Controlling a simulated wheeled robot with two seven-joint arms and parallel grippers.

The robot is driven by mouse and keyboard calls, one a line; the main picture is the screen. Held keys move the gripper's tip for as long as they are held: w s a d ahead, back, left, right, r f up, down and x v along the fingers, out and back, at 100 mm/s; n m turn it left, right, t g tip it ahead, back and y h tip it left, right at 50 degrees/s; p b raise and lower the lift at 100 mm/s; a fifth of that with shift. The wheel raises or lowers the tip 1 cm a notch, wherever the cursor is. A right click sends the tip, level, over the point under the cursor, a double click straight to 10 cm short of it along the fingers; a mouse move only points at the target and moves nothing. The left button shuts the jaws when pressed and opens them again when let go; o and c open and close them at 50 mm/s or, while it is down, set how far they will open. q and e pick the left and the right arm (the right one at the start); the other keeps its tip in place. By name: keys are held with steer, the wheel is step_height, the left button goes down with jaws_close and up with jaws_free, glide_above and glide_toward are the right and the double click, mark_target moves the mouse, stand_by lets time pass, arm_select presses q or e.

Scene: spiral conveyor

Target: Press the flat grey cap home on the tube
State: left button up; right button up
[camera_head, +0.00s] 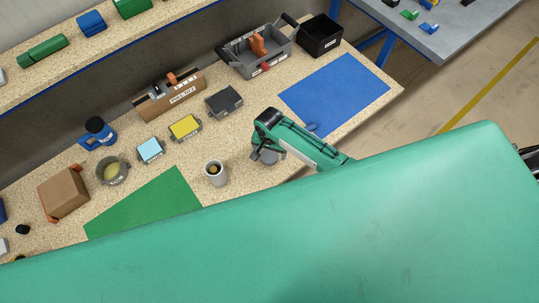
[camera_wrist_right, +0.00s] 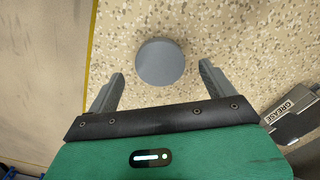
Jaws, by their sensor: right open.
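A round, flat-topped grey piece, which looks like the cap (camera_wrist_right: 160,62), lies between the fingertips of my right gripper in the right wrist view. My right gripper (camera_wrist_right: 160,82) is open, with a finger on each side of the piece and a visible gap to each. In the head view my right gripper (camera_head: 265,148) is over the front part of the bench, and the grey piece (camera_head: 268,158) shows just under it. I cannot tell whether a tube is beneath the piece, nor how high it sits. My left gripper is not in view.
A cup (camera_head: 216,174) stands left of the gripper in the head view. A blue mat (camera_head: 335,95) and a green mat (camera_head: 150,208) lie flat. Containers line the back.

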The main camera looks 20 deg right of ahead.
mark_target(270, 155)
steer(key=shift+f, duration=1.35)
steer(key=c, duration=1.1)
steer(key=shift+r, duration=0.15)
steer(key=shift+c, duration=0.2)
step_height(270, 155, up, 20)
steer(key=b, duration=0.3)
